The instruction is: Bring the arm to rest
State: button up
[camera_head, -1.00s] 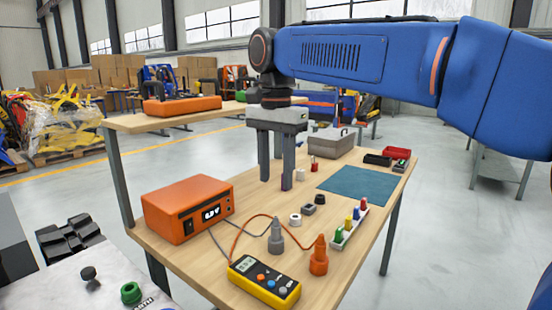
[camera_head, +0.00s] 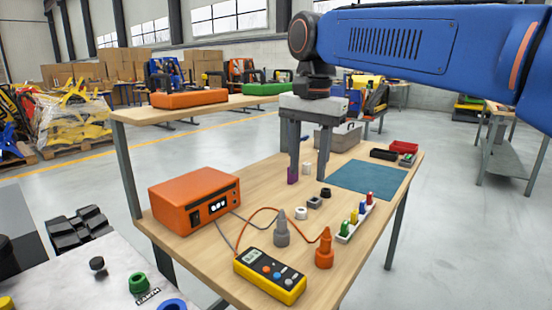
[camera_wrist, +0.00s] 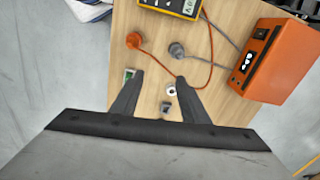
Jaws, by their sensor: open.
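My arm, blue with a dark wrist, reaches in from the upper right of the head view. My gripper (camera_head: 307,172) points down above the workbench (camera_head: 255,190), its two grey fingers apart. No object shows held between them. The wrist view also shows my gripper (camera_wrist: 160,78) open, with a white ring (camera_wrist: 171,91) and a small dark part (camera_wrist: 166,107) in line with the gap. A small purple piece (camera_head: 292,176) shows at the left fingertip in the head view; I cannot tell whether they touch.
The bench holds an orange power unit (camera_head: 195,200), a yellow multimeter (camera_head: 270,276), a grey plug (camera_head: 281,230), an orange plug (camera_head: 324,250), a white rack (camera_head: 356,222) of coloured parts and a teal mat (camera_head: 368,181). A shelf (camera_head: 170,112) stands behind left.

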jog(key=s+d+f+n+t, duration=0.2)
jog(key=s+d+f+n, duration=0.1)
jog(key=s+d+f, duration=0.6)
jog(key=s+d+f+n+t, duration=0.2)
jog(key=s+d+f, duration=0.8)
jog(key=f, duration=0.7)
jog(key=d+n, duration=0.1)
jog(key=d, duration=0.1)
jog(key=shift+d+f+n, duration=0.15)
jog(key=shift+d+n, duration=0.15)
dwell(0.4)
